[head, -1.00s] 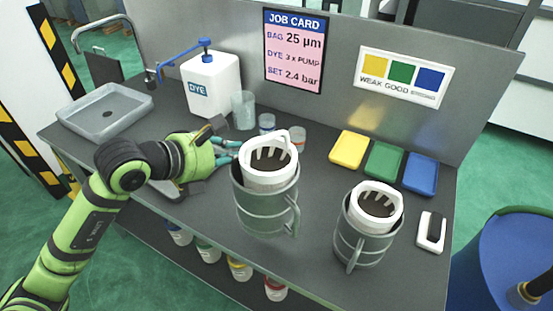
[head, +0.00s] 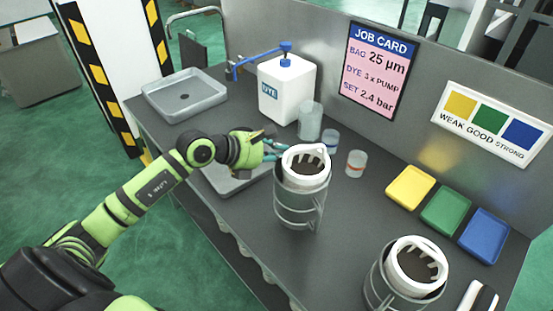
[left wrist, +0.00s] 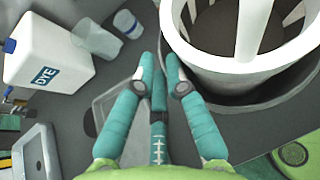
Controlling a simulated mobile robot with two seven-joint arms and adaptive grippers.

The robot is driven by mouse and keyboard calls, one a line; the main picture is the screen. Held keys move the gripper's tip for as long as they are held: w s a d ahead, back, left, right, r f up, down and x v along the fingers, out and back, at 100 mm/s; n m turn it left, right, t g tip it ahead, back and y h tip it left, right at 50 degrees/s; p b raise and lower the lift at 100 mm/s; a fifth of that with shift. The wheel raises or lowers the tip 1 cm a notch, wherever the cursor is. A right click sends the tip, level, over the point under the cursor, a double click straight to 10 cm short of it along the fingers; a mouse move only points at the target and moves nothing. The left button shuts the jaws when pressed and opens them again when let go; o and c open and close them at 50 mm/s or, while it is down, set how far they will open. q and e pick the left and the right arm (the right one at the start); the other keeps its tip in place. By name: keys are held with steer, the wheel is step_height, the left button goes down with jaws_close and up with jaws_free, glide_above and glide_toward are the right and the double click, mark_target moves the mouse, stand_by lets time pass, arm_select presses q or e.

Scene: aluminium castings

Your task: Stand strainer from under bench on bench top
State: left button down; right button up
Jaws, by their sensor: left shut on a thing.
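The strainer is a grey metal pot (head: 300,207) with a side handle and a white slotted basket (head: 306,163) in its top. It is upright at the middle of the bench top (head: 345,215); I cannot tell if its base touches. My left gripper (head: 282,149) is at its left rim, with teal fingers closed together. In the left wrist view, the fingertips (left wrist: 163,80) are beside the white basket (left wrist: 240,65), and the exact grip point is unclear. A second, similar strainer (head: 412,270) is at the front right. My right gripper is out of view.
Behind are a white dye bottle (head: 287,90), a clear beaker (head: 310,122) and small cups (head: 356,165). A grey basin (head: 185,95) is at left, a flat tray (head: 222,182) below my gripper. Yellow (head: 410,186), green (head: 446,211) and blue (head: 483,237) trays lie right.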

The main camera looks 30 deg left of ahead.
arm_select(q)
steer(key=f, duration=0.1)
steer(key=f+p, duration=0.1)
steer(key=f, duration=0.1)
steer(key=a+f, duration=0.1)
steer(key=shift+w+a+f, duration=0.1)
steer(key=shift+w+f, duration=0.2)
steer(key=shift+f, duration=0.15)
steer(key=c, duration=1.3)
jaws_free()
steer(key=shift+s+f, duration=0.1)
steer(key=shift+s, duration=0.05)
steer(key=shift+b+v, duration=1.9)
steer(key=shift+v, duration=4.15)
